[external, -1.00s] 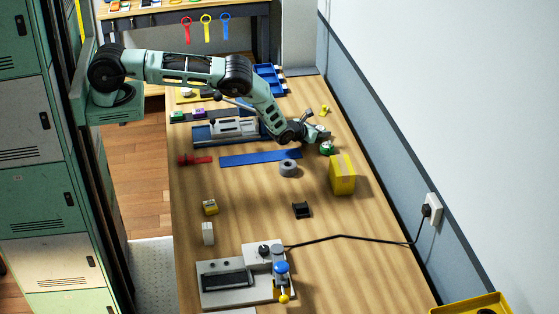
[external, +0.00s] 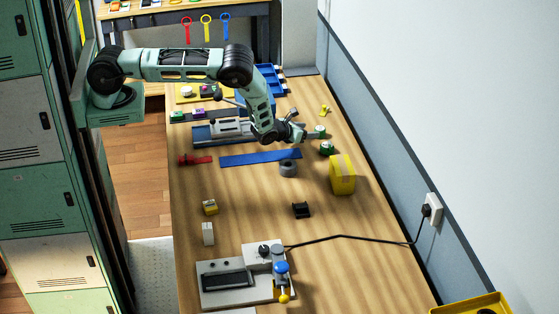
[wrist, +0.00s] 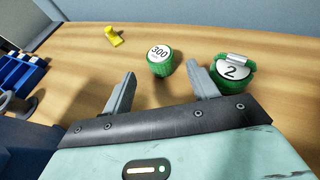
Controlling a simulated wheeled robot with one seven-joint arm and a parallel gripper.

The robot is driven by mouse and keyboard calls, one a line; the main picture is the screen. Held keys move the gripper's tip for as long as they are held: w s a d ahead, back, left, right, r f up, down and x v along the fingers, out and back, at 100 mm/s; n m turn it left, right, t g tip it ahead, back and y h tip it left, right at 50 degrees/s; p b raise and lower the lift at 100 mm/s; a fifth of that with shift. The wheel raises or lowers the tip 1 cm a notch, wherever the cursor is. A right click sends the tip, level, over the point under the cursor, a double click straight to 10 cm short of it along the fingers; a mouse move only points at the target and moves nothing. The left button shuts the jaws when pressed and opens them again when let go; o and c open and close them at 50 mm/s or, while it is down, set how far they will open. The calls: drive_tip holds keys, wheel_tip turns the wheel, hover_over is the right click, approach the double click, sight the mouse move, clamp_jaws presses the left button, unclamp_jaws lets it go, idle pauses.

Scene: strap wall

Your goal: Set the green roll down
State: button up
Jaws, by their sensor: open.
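Two green round things stand close together on the wooden bench near the wall. One is a ribbed green roll (external: 319,131) with a white "300" top; the wrist view shows it upright (wrist: 160,63), just beyond my fingertips. The other is a green coil (external: 327,149) marked "2" with a metal piece on top; in the wrist view it sits right of my right finger (wrist: 232,75). I cannot tell for certain which the task means. My gripper (external: 304,134) is open and empty, also in the wrist view (wrist: 160,82), its fingers apart from both.
A yellow box (external: 342,176), a grey ring (external: 288,168) and a blue strip (external: 258,158) lie nearer the camera. A small yellow item (external: 324,110) and blue bins (external: 268,82) are farther back. The bench right of the black holder (external: 301,210) is clear.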

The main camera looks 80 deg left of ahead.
drive_tip(key=shift+b+v, duration=0.4)
drive_tip(key=shift+v, duration=1.85)
